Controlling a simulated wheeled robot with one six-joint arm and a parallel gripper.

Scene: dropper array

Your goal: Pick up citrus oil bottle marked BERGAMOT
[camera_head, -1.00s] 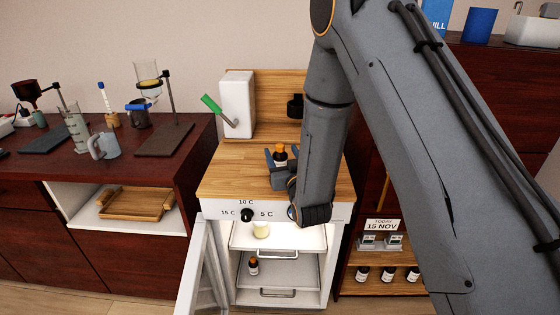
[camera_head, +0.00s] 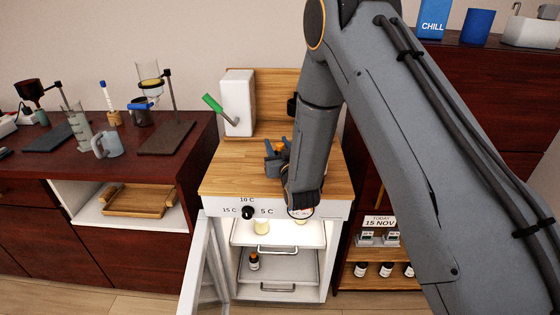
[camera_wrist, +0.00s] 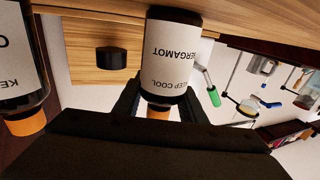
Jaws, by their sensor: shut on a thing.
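The bottle marked BERGAMOT (camera_wrist: 173,58) is dark with a white label and an orange cap. It appears upside down in the wrist view, where my gripper (camera_wrist: 160,108) is shut on it near the cap end. In the head view my gripper (camera_head: 277,156) is over the wooden top of the small cooler, and only a bit of the orange cap (camera_head: 280,147) shows.
Another orange-capped bottle (camera_wrist: 22,62) is close at the left in the wrist view. A white box with a green lever (camera_head: 238,104) stands behind. Several bottles (camera_head: 387,270) sit right.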

